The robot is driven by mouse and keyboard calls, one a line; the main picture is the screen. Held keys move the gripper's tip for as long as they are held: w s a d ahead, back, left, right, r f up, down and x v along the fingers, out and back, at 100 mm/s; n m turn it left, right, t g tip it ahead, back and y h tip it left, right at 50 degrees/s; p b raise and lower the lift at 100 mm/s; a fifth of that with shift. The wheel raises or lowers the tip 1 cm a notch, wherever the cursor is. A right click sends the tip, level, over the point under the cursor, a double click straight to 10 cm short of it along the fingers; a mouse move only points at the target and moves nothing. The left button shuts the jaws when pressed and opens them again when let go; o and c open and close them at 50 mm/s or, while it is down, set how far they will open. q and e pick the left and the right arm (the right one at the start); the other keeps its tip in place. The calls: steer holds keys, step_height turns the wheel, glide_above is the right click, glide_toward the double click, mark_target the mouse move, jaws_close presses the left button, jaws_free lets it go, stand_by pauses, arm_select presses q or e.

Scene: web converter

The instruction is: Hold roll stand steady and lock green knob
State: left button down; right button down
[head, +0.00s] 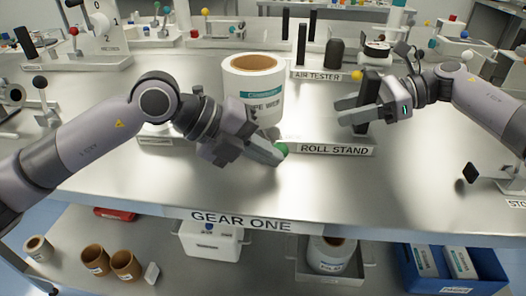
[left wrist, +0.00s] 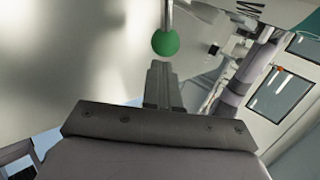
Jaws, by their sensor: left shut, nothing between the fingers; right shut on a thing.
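The roll stand (head: 350,149) is on the steel bench, with its name plate facing me. Its green knob (head: 281,149) is at the left end of the plate. My left gripper (head: 277,157) is shut and empty, with its tips beside the knob. In the left wrist view the green ball knob (left wrist: 165,43) on a thin rod is just beyond the shut fingertips (left wrist: 161,70), with a small gap showing. My right gripper (head: 345,112) is shut on a dark upright post (head: 369,84) above the stand. The post's lower joint to the stand is partly hidden by the fingers.
A large white roll (head: 253,85) with a brown core stands behind my left gripper. The air tester plate (head: 317,76) is further back. The bench front (head: 150,195) is clear. A lower shelf holds brown cores (head: 95,259), a white box (head: 211,242) and a blue bin (head: 422,286).

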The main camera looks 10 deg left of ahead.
arm_select(q)
steer(key=shift+w+a, duration=0.1)
arm_select(e)
steer(key=shift+s+f, duration=0.15)
steer(key=shift+f, duration=0.45)
arm_select(q)
steer(key=s, duration=0.1)
steer(key=s+a, duration=0.2)
steer(key=shift+s+a+r, duration=0.25)
steer(key=shift+s+r, duration=0.1)
steer(key=shift+r, duration=0.05)
steer(key=s+a+r, duration=0.4)
steer(key=s+r, duration=0.2)
steer(key=shift+a, duration=0.3)
steer(key=shift+f, duration=0.1)
arm_select(e)
steer(key=shift+r, duration=0.3)
steer(key=c, duration=0.8)
jaws_free()
steer(key=o, duration=0.4)
steer(key=shift+c, duration=0.2)
arm_select(q)
steer(key=shift+w, duration=0.1)
arm_select(e)
steer(key=shift+r, duration=0.2)
